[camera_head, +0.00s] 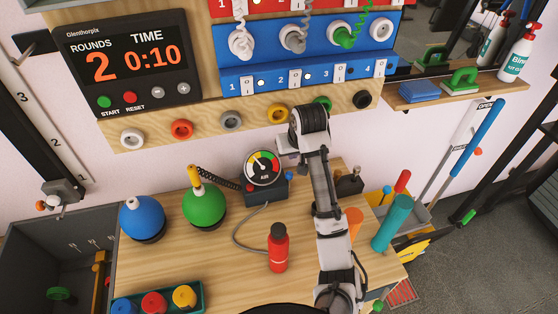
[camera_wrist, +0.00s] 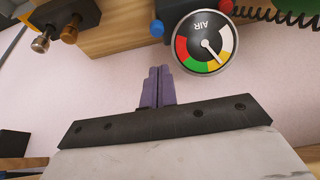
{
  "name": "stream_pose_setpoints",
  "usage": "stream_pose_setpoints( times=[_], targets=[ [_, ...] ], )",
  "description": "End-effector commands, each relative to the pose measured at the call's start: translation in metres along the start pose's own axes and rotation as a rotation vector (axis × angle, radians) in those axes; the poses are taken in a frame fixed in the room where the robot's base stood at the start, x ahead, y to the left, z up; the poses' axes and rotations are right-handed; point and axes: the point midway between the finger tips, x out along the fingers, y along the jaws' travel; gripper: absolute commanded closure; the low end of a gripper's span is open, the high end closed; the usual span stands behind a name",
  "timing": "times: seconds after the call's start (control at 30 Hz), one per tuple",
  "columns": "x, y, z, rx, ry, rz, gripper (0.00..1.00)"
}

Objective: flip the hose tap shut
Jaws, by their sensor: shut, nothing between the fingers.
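My gripper (camera_wrist: 160,72) is shut and empty in the wrist view, its two purple fingers together in front of a pale wall. No part is clearly identifiable as the hose tap. The air gauge (camera_head: 263,167) stands on a dark box at the back of the wooden bench. A black coiled hose (camera_head: 222,180) and a grey hose join this box. In the wrist view the gauge (camera_wrist: 207,42) appears upside down, up and right of the fingers and apart from them. A blue knob (camera_wrist: 157,28) and a red knob (camera_wrist: 226,6) flank it. Brass-tipped fittings (camera_wrist: 40,44) show at the upper left.
A red bottle (camera_head: 278,250) stands on the wooden bench (camera_head: 210,250), left of my arm. Blue (camera_head: 142,217) and green (camera_head: 204,205) balls sit at the bench's left. A teal cylinder (camera_head: 391,224) is right of my arm. A blue bar (camera_head: 472,150) leans beside a white strip marked OPEN.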

Motion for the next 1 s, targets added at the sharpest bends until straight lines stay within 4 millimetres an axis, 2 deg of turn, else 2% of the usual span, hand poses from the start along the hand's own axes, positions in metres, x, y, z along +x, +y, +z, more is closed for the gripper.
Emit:
stream_pose_setpoints(
  times=[0.57,0.77,1.0],
  targets=[
    [0.004,0.002,0.002,0.000,-0.013,-0.001,1.00],
    [0.029,0.002,0.003,0.002,-0.015,-0.001,1.00],
    [0.073,0.002,0.003,0.001,-0.015,0.000,1.00]
  ],
)
